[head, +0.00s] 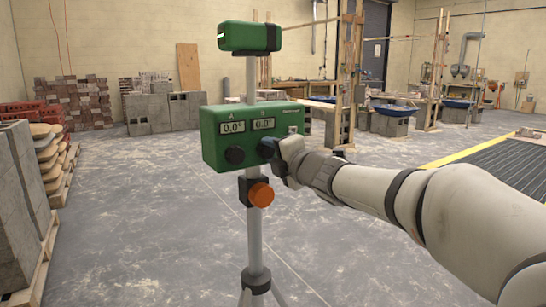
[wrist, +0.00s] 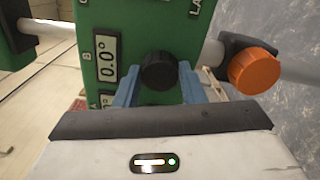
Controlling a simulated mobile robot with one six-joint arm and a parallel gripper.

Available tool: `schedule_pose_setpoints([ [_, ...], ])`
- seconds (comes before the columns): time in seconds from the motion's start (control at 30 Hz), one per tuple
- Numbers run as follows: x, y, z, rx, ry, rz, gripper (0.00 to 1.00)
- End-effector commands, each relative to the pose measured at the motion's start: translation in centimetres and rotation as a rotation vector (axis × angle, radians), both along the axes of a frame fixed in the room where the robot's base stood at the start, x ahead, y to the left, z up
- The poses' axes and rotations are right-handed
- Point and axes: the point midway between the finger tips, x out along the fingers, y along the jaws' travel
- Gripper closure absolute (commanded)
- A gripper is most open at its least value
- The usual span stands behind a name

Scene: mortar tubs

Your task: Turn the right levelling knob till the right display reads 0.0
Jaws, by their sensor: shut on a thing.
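The green levelling box (head: 215,155) is mounted on a tripod in the head view. The left display (head: 233,128), marked A, and the right display (head: 264,124), marked B, both read 0.0. The left knob (head: 235,156) is black and free. The black right knob (head: 267,147) is below the B display, partly hidden by my gripper (head: 276,151). In the wrist view, the blue fingers of my gripper (wrist: 158,88) are shut on the right knob (wrist: 159,68), one on each side. The right display (wrist: 106,70) beside it reads 0.0°.
An orange knob (head: 261,194) sticks out from the tripod column (head: 254,232) below the box. A green head (head: 248,37) tops the column. Blocks on pallets (head: 35,180) stand at the left. The floor around the tripod is clear.

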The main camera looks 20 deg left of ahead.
Motion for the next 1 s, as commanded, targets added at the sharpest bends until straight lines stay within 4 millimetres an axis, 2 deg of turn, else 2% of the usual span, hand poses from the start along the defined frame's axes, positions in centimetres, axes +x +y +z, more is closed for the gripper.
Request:
schedule_pose_setpoints([
  [0.4, -0.08, 0.08, 0.05, -0.002, -0.005, 0.003, 0.86],
  [0.43, -0.08, 0.08, 0.05, -0.002, -0.005, 0.003, 0.61],
  [0.6, -0.07, 0.06, 0.04, -0.003, -0.004, 0.002, 0.47],
  [0.7, -0.06, 0.05, 0.03, -0.003, -0.004, 0.002, 0.42],
  [1.0, -0.50, -0.55, 0.17, -0.003, -0.004, 0.000, 0.42],
])
